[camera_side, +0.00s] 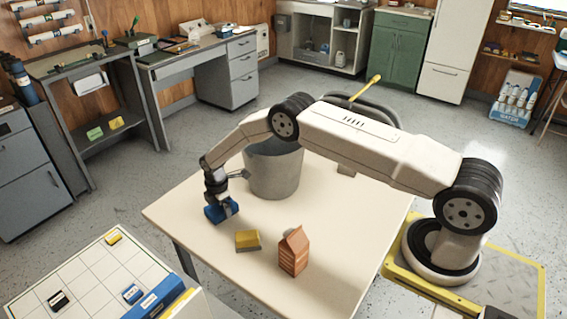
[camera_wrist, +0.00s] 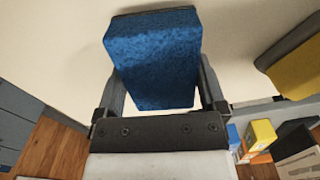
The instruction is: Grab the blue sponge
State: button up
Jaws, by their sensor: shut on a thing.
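The blue sponge (camera_side: 221,210) is at the left part of the cream table in the side view, between the jaws of my gripper (camera_side: 217,200). In the wrist view the blue sponge (camera_wrist: 155,60) fills the space between the two fingers of my gripper (camera_wrist: 160,90), which are shut on its sides. A dark layer shows along the sponge's far edge there. In the side view the sponge is at or just above the table top; I cannot tell whether it touches.
A yellow sponge (camera_side: 247,240) with a dark layer lies to the right of the blue one. A brown carton (camera_side: 294,252) stands near the front. A grey bucket (camera_side: 274,168) stands behind my gripper. The cream table (camera_side: 345,240) is bare at the right front.

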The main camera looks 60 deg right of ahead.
jog(key=shift+r, duration=0.6)
jog(key=shift+s+r, duration=0.35)
jog(key=shift+r, duration=0.3)
jog(key=s+r, duration=0.9)
jog(key=s, duration=0.4)
jog(key=shift+s, duration=0.15)
jog(key=shift+a, duration=0.1)
